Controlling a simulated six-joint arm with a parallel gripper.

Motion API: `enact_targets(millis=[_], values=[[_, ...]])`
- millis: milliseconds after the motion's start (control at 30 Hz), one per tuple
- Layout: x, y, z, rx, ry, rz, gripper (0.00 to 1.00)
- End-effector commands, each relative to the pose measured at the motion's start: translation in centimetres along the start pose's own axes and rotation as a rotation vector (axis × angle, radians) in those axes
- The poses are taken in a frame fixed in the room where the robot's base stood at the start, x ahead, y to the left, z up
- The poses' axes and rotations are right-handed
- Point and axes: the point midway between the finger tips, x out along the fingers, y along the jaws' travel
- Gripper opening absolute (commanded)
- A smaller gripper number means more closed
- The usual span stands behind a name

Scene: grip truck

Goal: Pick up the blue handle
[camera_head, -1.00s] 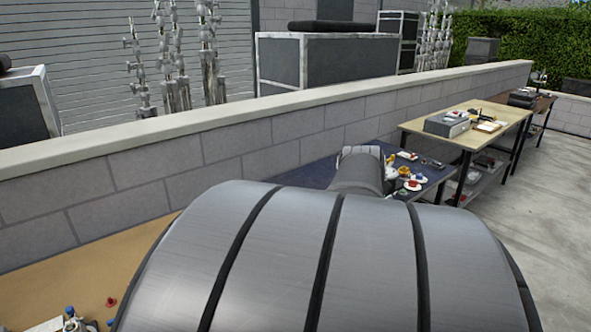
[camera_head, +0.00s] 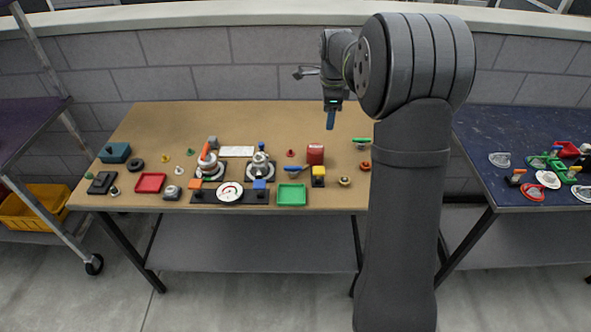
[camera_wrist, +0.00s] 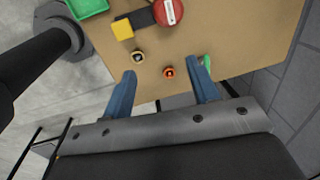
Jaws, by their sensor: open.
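A small blue lever-like piece (camera_head: 296,169), which looks like the blue handle, lies on the tan table beside a red canister (camera_head: 315,154). My gripper (camera_head: 330,118) is above the back right part of the table, up and right of that piece and apart from it. In the wrist view, my gripper's two blue fingers (camera_wrist: 162,68) are spread with nothing between them. The red canister also shows at the top of the wrist view (camera_wrist: 168,10). I cannot make out the blue piece in the wrist view.
The tan table (camera_head: 200,116) holds several small parts, including a red tray (camera_head: 150,183), a green tray (camera_head: 292,195) and a gauge (camera_head: 230,192). A block wall (camera_head: 200,60) stands behind. A dark blue table (camera_head: 480,150) is at the right. The tan table's back middle is clear.

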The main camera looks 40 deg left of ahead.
Motion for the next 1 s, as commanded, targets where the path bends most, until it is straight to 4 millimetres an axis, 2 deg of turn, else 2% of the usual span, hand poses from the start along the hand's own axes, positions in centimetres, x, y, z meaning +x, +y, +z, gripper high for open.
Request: enact_targets(millis=[33,100,200,300,467,800,1000], values=[[0.9,0.1,3.1,-0.011,-0.006,0.035,0.55],[1.7,0.5,6.2,-0.013,-0.008,0.076,0.55],[2.4,0.9,9.2,-0.011,-0.007,0.115,0.55],[2.9,1.3,10.6,-0.01,-0.005,0.136,0.55],[4.6,1.7,11.0,-0.009,-0.004,0.144,0.55],[11.9,2.7,10.9,-0.009,-0.004,0.143,0.55],[14.5,3.1,10.8,-0.009,-0.004,0.141,0.55]])
